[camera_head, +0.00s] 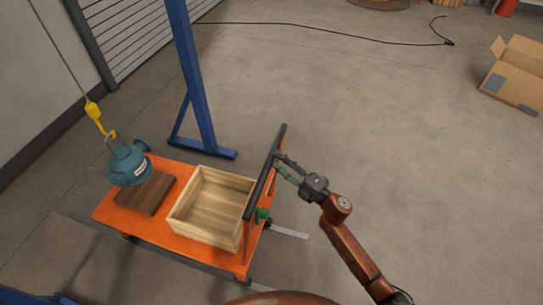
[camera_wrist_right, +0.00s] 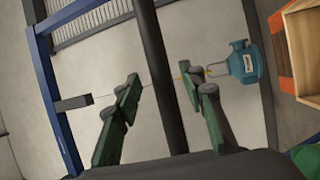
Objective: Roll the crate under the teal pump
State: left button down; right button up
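The open wooden crate (camera_head: 213,205) stands empty on an orange cart (camera_head: 190,247). The teal pump (camera_head: 129,165) hangs from a yellow hook (camera_head: 97,115) over the cart's left end. A dark brown block (camera_head: 146,192) lies on the cart between pump and crate. My right gripper (camera_head: 283,165) is at the upright dark push bar (camera_head: 265,172) on the cart's right end. In the right wrist view, its green fingers (camera_wrist_right: 160,92) stand apart with the dark bar (camera_wrist_right: 153,35) between them and gaps showing. The pump also shows there (camera_wrist_right: 245,63). My left gripper is not visible.
A blue steel post (camera_head: 192,75) with a splayed foot stands behind the cart. A black cable (camera_head: 330,32) lies across the far floor. A cardboard box (camera_head: 515,80) sits at far right.

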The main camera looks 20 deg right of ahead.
aim_at(272, 156)
jog(key=shift+x, duration=2)
jog(key=shift+c, duration=0.4)
grip_shut()
